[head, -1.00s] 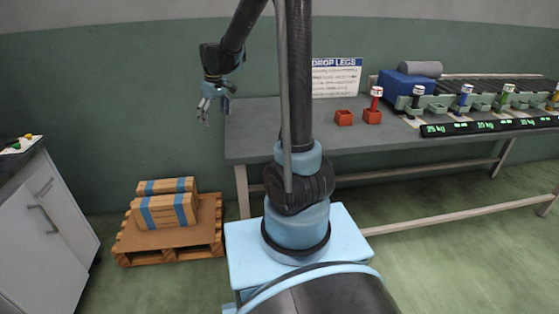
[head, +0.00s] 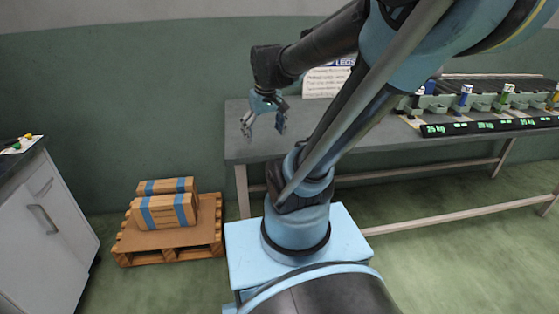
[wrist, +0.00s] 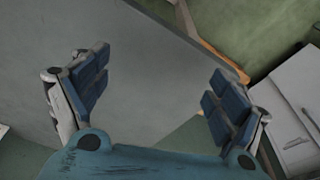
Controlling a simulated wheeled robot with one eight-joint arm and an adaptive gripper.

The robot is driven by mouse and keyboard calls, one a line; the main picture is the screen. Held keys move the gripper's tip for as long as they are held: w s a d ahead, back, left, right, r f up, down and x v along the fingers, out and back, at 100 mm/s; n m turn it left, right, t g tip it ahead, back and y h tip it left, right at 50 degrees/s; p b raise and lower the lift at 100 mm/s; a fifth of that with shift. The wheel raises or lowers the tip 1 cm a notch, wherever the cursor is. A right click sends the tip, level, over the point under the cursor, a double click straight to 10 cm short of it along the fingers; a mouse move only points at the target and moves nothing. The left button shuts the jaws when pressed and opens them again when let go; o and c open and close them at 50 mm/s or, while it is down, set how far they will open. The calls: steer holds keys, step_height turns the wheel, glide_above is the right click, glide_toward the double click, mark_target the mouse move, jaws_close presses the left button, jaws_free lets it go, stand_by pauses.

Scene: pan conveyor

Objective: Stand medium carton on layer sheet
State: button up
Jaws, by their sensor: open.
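Two brown cartons with blue bands lie on the brown layer sheet (head: 178,239) of a wooden pallet at the left in the head view: a front carton (head: 162,212) and a rear carton (head: 166,186). I cannot tell which, if either, is the medium carton. My gripper (head: 264,128) hangs over the left end of the grey table, pointing down, well above and right of the pallet. Its fingers are spread and empty; the wrist view also shows the gripper (wrist: 155,85) with nothing between its blue pads.
The grey table (head: 400,140) carries a conveyor (head: 500,88) and green-lit weight displays (head: 480,127). A white sign (head: 325,82) stands at its back, partly behind my arm. A white cabinet (head: 45,230) stands left of the pallet (head: 170,258). Open floor lies in front.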

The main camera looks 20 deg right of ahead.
steer(key=s+d+f+m, duration=0.2)
steer(key=s+f, duration=0.3)
steer(key=s, duration=0.4)
steer(key=shift+s+d+f+m, duration=0.3)
steer(key=shift+d+m, duration=0.1)
steer(key=shift+d, duration=0.15)
steer(key=shift+w, duration=0.1)
